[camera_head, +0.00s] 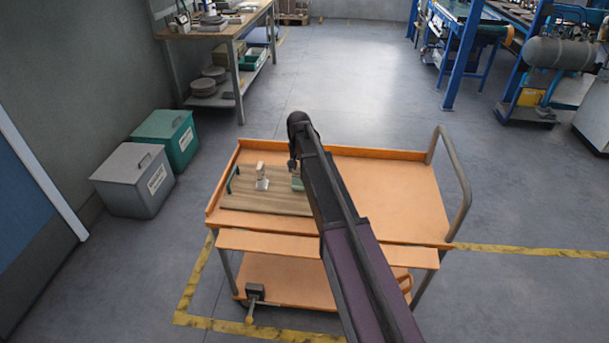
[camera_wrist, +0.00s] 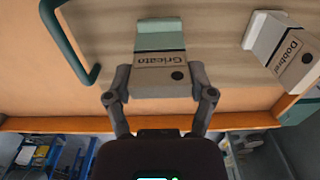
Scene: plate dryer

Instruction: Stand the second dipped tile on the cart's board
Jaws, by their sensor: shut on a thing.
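In the head view the green end of this tile (camera_head: 297,184) shows at the wooden board (camera_head: 265,203), partly hidden by my arm. I cannot tell if it touches the board. My gripper (camera_head: 293,164) is small and dark there. A second tan tile with a white lower end (camera_head: 262,178) stands upright on the board, to the left.
The board has a dark green handle (camera_head: 232,180), also in the wrist view (camera_wrist: 92,72). It lies on the left of the orange cart (camera_head: 400,200), whose right half is clear. Grey (camera_head: 135,180) and green (camera_head: 167,138) bins stand left. A workbench (camera_head: 235,35) stands behind.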

